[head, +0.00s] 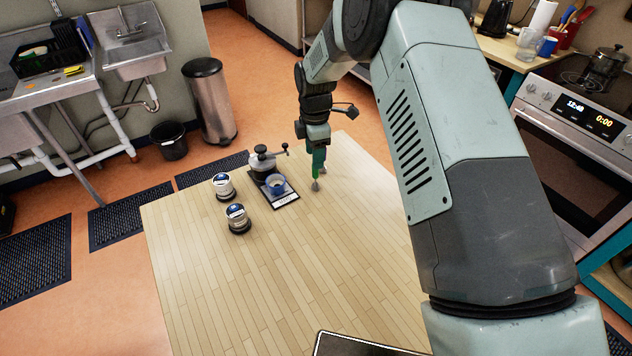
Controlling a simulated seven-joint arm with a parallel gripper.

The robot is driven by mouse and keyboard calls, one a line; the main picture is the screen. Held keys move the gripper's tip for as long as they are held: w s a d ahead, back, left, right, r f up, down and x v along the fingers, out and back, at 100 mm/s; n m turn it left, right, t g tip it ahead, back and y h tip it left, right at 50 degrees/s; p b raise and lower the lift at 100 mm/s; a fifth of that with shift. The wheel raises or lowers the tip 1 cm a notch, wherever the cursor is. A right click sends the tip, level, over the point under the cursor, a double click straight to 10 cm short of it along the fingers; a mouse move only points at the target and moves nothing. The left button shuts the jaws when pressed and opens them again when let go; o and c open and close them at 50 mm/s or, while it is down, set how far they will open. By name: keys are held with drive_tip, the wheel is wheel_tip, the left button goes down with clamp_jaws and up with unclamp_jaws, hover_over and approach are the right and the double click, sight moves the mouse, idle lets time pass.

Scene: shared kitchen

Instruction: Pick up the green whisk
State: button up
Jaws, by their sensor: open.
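My gripper (318,178) points down over the far right part of the wooden table (300,280), with its grey fingertips close to the tabletop. It is open. No whisk shape with wires is clear anywhere else in the head view. My arm covers the right side of the table, so anything there is hidden.
Left of my gripper, a blue cup (275,185) sits on a flat scale (287,201), with a hand grinder (263,162) behind it. Two labelled jars (223,186) (237,218) stand further left. A dark-topped object (350,346) is at the bottom edge. The table's middle is clear.

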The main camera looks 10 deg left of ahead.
sight(315, 177)
drive_tip(key=f, duration=0.9)
drive_tip(key=shift+w, duration=0.25)
drive_tip(key=shift+r, duration=0.1)
drive_tip(key=shift+c, duration=0.4)
clamp_jaws()
